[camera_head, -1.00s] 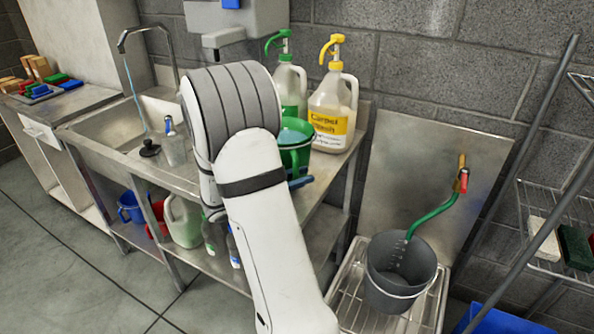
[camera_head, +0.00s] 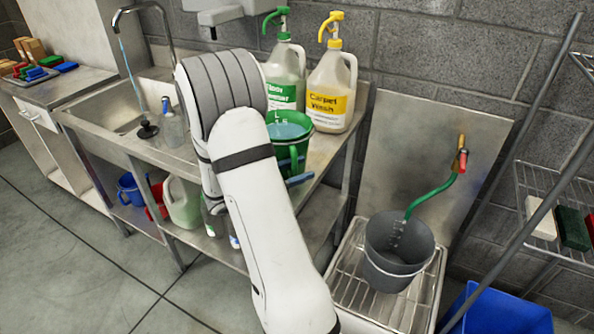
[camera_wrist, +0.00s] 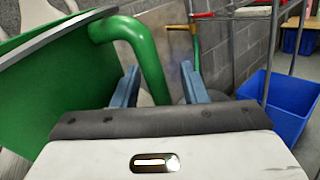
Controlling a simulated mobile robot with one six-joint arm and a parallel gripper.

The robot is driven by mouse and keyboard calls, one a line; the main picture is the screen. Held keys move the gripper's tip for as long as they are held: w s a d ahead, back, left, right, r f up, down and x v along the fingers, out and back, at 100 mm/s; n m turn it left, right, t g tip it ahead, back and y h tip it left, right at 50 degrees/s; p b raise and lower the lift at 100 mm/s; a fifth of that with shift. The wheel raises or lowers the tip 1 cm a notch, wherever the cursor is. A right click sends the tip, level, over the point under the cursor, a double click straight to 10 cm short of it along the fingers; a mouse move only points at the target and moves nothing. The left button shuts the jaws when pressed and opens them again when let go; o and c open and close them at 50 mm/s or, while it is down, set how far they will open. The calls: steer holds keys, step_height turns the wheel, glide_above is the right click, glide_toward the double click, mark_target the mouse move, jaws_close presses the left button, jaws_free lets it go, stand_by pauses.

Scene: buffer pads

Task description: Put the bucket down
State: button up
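The green bucket (camera_head: 291,153) is a jug-like vessel with scale marks and bluish liquid inside. It is upright in the head view, over the right part of the sink counter in front of the bottles. My gripper (camera_head: 298,179) has blue fingers, partly hidden by the bucket and my arm. In the wrist view, the bucket's green wall (camera_wrist: 70,95) fills the left side, and its handle passes between the two fingers of my gripper (camera_wrist: 160,85). I cannot tell whether the bucket's base touches the counter.
The counter (camera_head: 325,155) carries a green-label bottle (camera_head: 284,80) and a carpet-wash bottle (camera_head: 328,90). A grey bucket (camera_head: 398,250) stands on a metal drain grate (camera_head: 350,290) under a green hose. A blue bin (camera_head: 508,312) and wire shelf are at right.

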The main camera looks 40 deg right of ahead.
steer(key=shift+a, duration=0.1)
steer(key=v, duration=1.2)
steer(key=s+a+r+m+y, duration=0.1)
steer(key=s+a+m+y, duration=0.3)
steer(key=s+m+y, duration=0.5)
steer(key=s+a+r+m+t+y, duration=0.1)
steer(key=s+a+m+t+y, duration=0.1)
steer(key=a, duration=0.4)
steer(key=s+a+r+m+t+y, duration=0.1)
steer(key=s+a+m+t+y, duration=0.1)
steer(key=s+a+t+y, duration=0.1)
steer(key=a+t+y, duration=0.1)
steer(key=a+y, duration=0.1)
steer(key=y, duration=0.1)
steer(key=shift+s+a+r+y+b, duration=0.3)
steer(key=shift+s+a+r+y, duration=0.05)
steer(key=shift+a+r+y, duration=0.05)
